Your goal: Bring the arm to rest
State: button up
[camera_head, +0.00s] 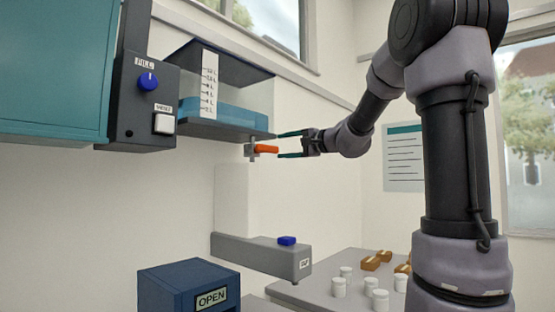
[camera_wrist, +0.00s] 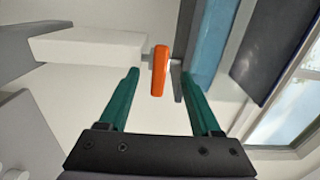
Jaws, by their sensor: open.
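My gripper (camera_head: 290,144) is open and stretched out toward the wall at the left. Its two teal fingers also show in the wrist view (camera_wrist: 160,92), apart, with nothing held between them. An orange valve handle (camera_head: 266,149) sits just beyond the fingertips, below the tank. In the wrist view the orange handle (camera_wrist: 160,71) stands ahead of the gap between the fingers; I cannot tell whether a finger touches it. My arm runs from the right side of the head view to the gripper.
A tank (camera_head: 235,95) with blue liquid hangs on the wall beside a control box (camera_head: 150,115) with a blue knob. Below are a grey arm-like bracket (camera_head: 260,258) with a blue button and a blue box (camera_head: 180,287) marked OPEN. A table (camera_head: 325,262) holds several white jars.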

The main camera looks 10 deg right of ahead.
jog(key=s+a+f+n+g+h, duration=0.1)
jog(key=s+a+f+n+g, duration=0.2)
jog(key=s, duration=0.4)
jog(key=s+a+f+n+g+h, duration=0.1)
jog(key=s+a+f+g, duration=0.1)
jog(key=s+f, duration=0.45)
jog(key=s+d+f+n+g+h, duration=0.1)
jog(key=s+d+f+h, duration=0.2)
jog(key=s+f, duration=0.3)
jog(key=s+d+f+n+g+h, duration=0.1)
jog(key=s+d+f+h, duration=0.2)
jog(key=s+f, duration=0.3)
jog(key=s, duration=0.4)
jog(key=shift+d+h, duration=0.15)
jog(key=shift+h, duration=0.15)
jog(key=shift+w, duration=0.1)
